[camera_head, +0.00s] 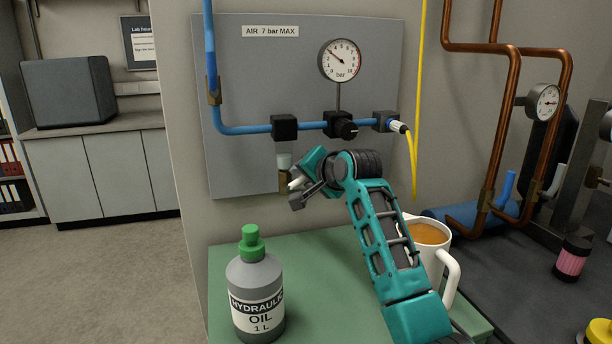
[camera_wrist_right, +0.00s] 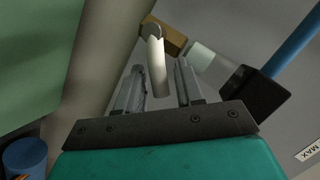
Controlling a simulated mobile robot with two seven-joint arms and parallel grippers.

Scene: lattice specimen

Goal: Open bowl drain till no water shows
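The clear, whitish filter bowl (camera_head: 284,161) hangs under a black block (camera_head: 284,127) on the blue air line. Its brass drain (camera_head: 283,181) is below it. In the right wrist view the bowl (camera_wrist_right: 207,62) and brass drain (camera_wrist_right: 166,36) are beyond the fingers, with a pale drain lever (camera_wrist_right: 156,68) pointing back between them. My right gripper (camera_head: 299,186) is at the drain in the head view. In the wrist view my right gripper (camera_wrist_right: 160,80) is open around the lever, with small gaps on both sides. I cannot make out a water level. My left gripper is out of view.
A green-capped hydraulic oil bottle (camera_head: 255,290) and a white mug (camera_head: 438,262) of brown drink stand on the green bench top (camera_head: 315,285), on either side of my right arm. A regulator knob (camera_head: 345,129) and a yellow hose (camera_head: 413,160) are above and to the right.

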